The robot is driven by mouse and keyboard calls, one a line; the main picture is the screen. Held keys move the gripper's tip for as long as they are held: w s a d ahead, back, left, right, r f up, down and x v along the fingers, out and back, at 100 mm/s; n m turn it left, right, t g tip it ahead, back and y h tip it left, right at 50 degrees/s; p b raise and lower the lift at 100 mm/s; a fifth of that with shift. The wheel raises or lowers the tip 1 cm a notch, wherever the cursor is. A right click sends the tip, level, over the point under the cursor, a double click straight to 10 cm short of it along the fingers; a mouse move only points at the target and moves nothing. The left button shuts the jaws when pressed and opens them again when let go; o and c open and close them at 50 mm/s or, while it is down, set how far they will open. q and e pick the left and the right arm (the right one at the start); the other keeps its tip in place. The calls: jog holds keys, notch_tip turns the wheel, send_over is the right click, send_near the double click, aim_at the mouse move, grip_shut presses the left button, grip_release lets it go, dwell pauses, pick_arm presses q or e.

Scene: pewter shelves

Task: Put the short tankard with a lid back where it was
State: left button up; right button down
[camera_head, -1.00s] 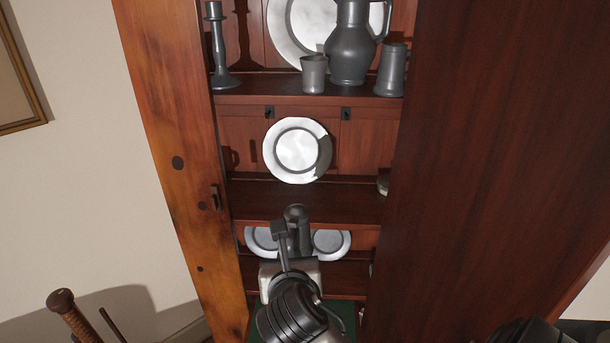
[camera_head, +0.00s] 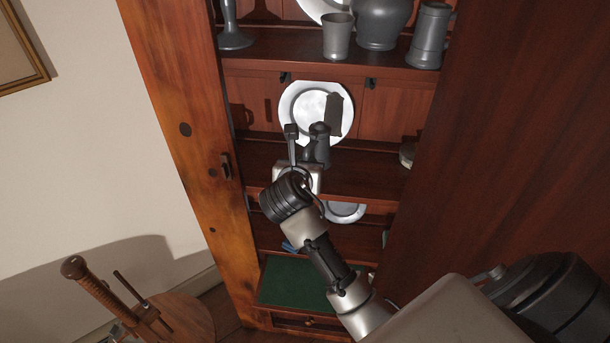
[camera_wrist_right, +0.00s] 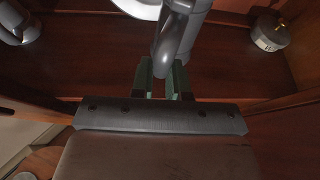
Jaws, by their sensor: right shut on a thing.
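The short lidded tankard (camera_head: 318,145) is dark pewter and appears upright, in front of the middle shelf's white plate. My right gripper (camera_head: 298,168) is shut on it at middle-shelf height. In the right wrist view the tankard (camera_wrist_right: 190,22) stands beyond the green-lined fingers (camera_wrist_right: 163,78), its curved handle coming down between them. Its base is hidden, so I cannot tell whether it touches the shelf. The middle shelf (camera_head: 365,178) also shows in the wrist view (camera_wrist_right: 90,65). My left gripper is not in view.
The plate (camera_head: 300,108) leans at the back of the middle shelf. A small round box (camera_head: 407,152) sits at its right end; a dark round-based object (camera_wrist_right: 18,25) is at its left. A cup (camera_head: 336,36) and mug (camera_head: 429,38) stand above. A wooden stool (camera_head: 170,318) is lower left.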

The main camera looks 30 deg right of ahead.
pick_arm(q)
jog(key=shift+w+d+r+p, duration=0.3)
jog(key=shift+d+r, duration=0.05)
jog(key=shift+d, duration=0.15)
pick_arm(e)
notch_tip(320, 180, down, 4)
jog(key=shift+w+f, duration=0.1)
jog(key=shift+w, duration=0.05)
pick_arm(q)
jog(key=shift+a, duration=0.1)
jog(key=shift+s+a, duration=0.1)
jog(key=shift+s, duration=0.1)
pick_arm(e)
jog(key=c, duration=1.1)
grip_release()
jog(key=shift+f, duration=0.1)
